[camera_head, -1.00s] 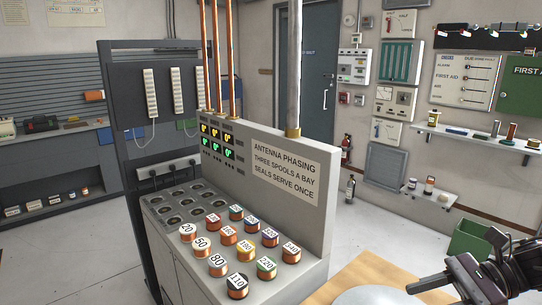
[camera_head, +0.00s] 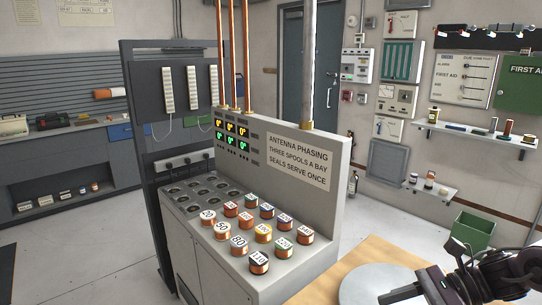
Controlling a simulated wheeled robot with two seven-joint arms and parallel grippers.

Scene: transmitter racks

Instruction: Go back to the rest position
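My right gripper (camera_head: 408,294) shows at the lower right corner of the head view, above the round grey plate on the wooden surface. It is dark and seen edge-on, and I cannot tell whether its fingers are apart. My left gripper is not in view. The grey antenna phasing console (camera_head: 318,217) stands in the middle. Several numbered copper spools (camera_head: 259,262) stand on its top, with rows of empty round sockets (camera_head: 190,193) behind them to the left. The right gripper is well apart from the spools.
A wooden tabletop (camera_head: 345,268) with a round grey plate (camera_head: 375,284) lies at the front right. A green bin (camera_head: 472,232) stands on the floor at the right. Wall shelves (camera_head: 480,137) hold small items. Open floor (camera_head: 90,240) lies to the left of the console.

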